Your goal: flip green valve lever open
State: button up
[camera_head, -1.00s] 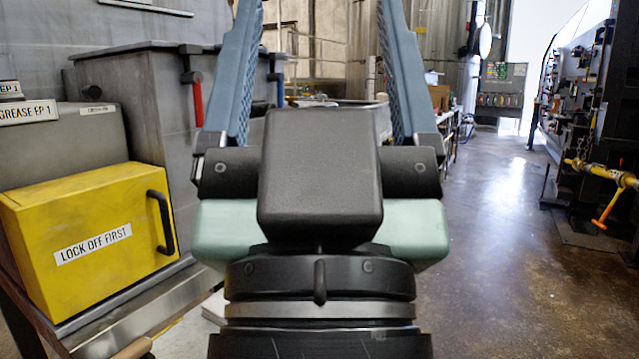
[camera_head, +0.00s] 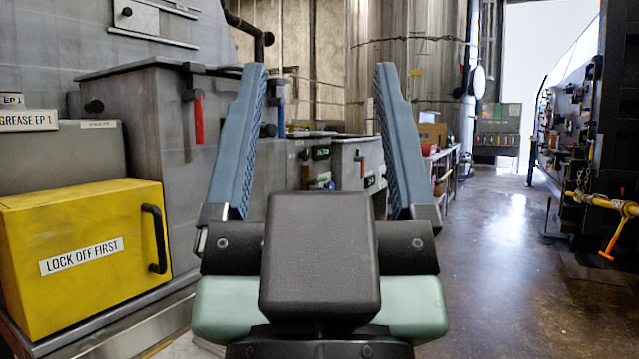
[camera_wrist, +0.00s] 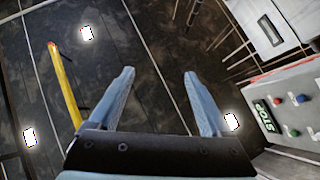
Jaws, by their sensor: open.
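My gripper (camera_head: 319,72) is in the middle of the head view, with its two blue fingers spread wide and nothing between them. It also shows open and empty in the wrist view (camera_wrist: 158,74). I cannot make out a green valve lever for certain. Small green patches (camera_head: 320,153) show on the grey units beyond and between the fingers, too small to tell whether they are labels or a lever. My gripper touches none of these.
A yellow "LOCK OFF FIRST" box (camera_head: 85,255) with a black handle stands at the left. A yellow pipe with an orange lever (camera_head: 612,240) is at the right. Open floor (camera_head: 490,270) lies right of centre.

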jog(key=shift+r+p, duration=0.35)
jog(key=c, duration=0.5)
notch_tip(320, 180, up, 8)
jog(key=p, duration=0.7)
jog(key=shift+f+p, duration=0.1)
jog(key=shift+p, duration=0.3)
grip_shut()
notch_tip(320, 180, up, 31)
jog(key=p, duration=3.1)
